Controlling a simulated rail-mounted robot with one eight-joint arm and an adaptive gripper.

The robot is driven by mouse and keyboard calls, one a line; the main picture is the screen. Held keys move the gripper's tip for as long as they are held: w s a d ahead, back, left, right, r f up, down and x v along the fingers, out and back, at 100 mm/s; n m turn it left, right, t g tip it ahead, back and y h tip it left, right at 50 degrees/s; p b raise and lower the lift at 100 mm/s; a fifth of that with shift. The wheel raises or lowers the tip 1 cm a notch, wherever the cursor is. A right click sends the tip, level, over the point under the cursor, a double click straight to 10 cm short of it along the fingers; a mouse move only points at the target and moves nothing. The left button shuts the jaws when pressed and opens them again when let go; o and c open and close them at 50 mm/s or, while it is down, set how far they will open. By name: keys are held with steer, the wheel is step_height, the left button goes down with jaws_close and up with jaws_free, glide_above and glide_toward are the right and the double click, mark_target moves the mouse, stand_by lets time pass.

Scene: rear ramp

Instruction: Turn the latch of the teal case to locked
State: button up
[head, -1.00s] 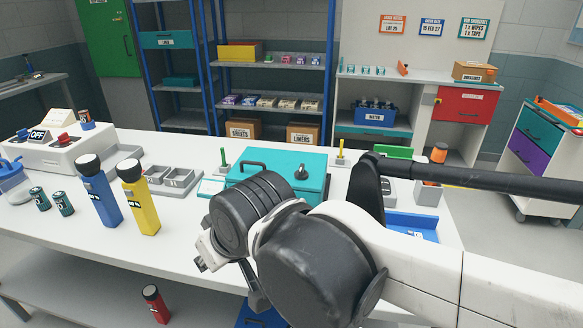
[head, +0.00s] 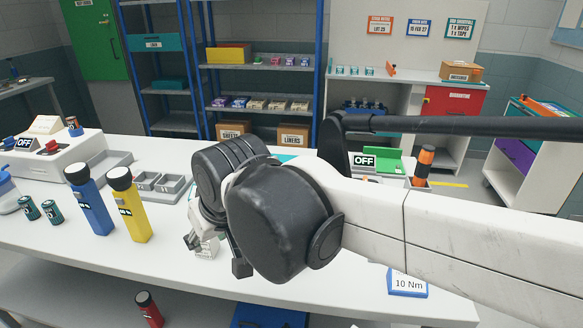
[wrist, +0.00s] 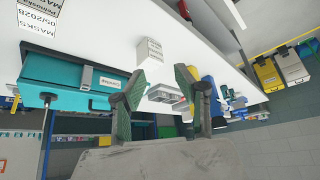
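The teal case lies mostly behind my arm in the head view, where only a sliver of teal (head: 287,157) shows. In the wrist view the teal case (wrist: 50,70) is at the left, seen tilted. A grey latch (wrist: 86,77) sits on its side, with a small white label beside it that I cannot read surely. My gripper (wrist: 158,90) is open and empty, its two green-padded fingers apart. It is to the right of the latch in the wrist view and does not touch it. In the head view my gripper (head: 216,254) hangs over the table's front part.
A small white printed box (wrist: 150,52) stands near my fingers. A blue flashlight (head: 92,205) and a yellow flashlight (head: 130,208) stand to the left, with grey trays (head: 163,184) behind. An OFF sign (head: 363,160) and a green tray (head: 385,163) are at the right.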

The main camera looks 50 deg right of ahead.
steer(key=w+d+r+m+g+p, duration=0.2)
steer(key=w+d+r+m+p, duration=0.1)
steer(key=d, duration=0.8)
steer(key=w+d+r+m+g+p, duration=0.2)
steer(key=w+d+r+m+p, duration=0.15)
steer(key=d, duration=0.75)
steer(key=w+d+r+m+g+p, duration=0.2)
steer(key=d+m+p, duration=0.2)
steer(key=d, duration=0.7)
steer(key=shift+n+y, duration=0.25)
steer(key=shift+y, duration=0.05)
steer(key=f, duration=1.3)
steer(key=shift+w+a, duration=0.2)
steer(key=shift+a, duration=0.1)
jaws_close()
